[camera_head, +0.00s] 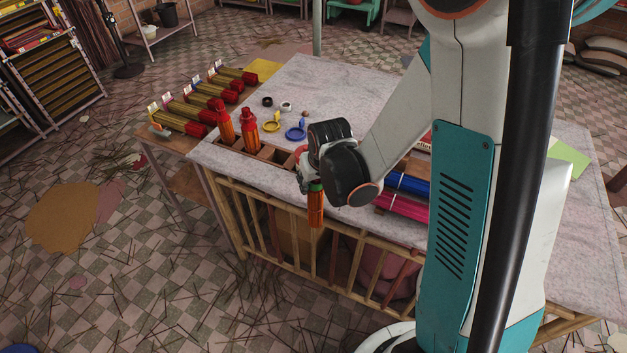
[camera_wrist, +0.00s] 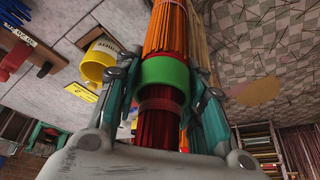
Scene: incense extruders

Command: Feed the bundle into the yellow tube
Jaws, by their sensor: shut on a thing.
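My gripper (camera_head: 314,178) is shut on an orange bundle of thin sticks (camera_head: 316,210). In the wrist view the bundle (camera_wrist: 166,28) has a green ring (camera_wrist: 165,75) around it, between my fingers, with dark red ends below the ring. In the head view the bundle hangs roughly upright in front of the table's near edge, clear of the table. A short yellow tube (camera_wrist: 97,62) shows in the wrist view, to the left of the bundle and apart from it. In the head view a yellow ring-shaped piece (camera_head: 271,126) lies on the table; it looks like the same tube.
A blue ring (camera_head: 296,134) is beside the yellow piece. Two orange bundles with red tops (camera_head: 249,130) stand in a wooden rack (camera_head: 272,153) at the table's left edge. Several red-and-gold extruders (camera_head: 205,100) lie on the side table. Blue and magenta bundles (camera_head: 403,203) lie right of my gripper.

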